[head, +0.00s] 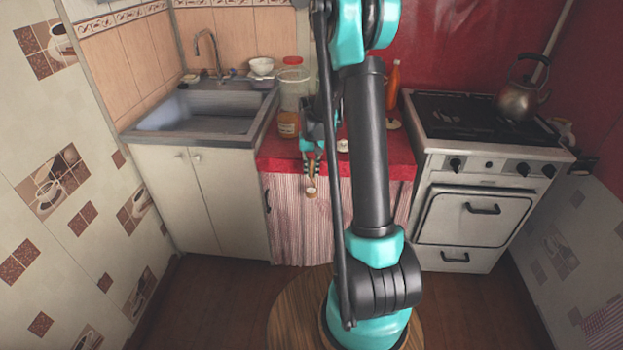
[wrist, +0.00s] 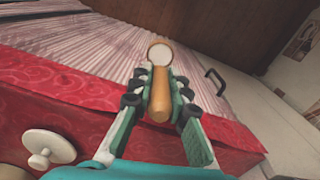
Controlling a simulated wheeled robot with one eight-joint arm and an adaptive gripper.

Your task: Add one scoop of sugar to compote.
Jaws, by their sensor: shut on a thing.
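My gripper (wrist: 158,97) is shut on the tan handle of a scoop (wrist: 160,84). The scoop's round end has a tan rim and a white face; I cannot tell whether this is sugar or a pale inside. In the head view my gripper (head: 311,160) is at the counter's front edge, and the scoop (head: 311,191) hangs in front of the striped curtain. A clear jar (head: 293,85) with a red top and a jar with orange-brown contents (head: 288,124) stand behind and left of it. I cannot tell which vessel holds the compote or the sugar.
The red counter (head: 390,165) lies between the sink (head: 190,112) and the stove (head: 480,135). A white knobbed lid (wrist: 48,148) lies on the red cloth. An orange-red bottle (head: 393,80) stands at the back. A kettle (head: 520,95) is on the stove. My arm hides the middle.

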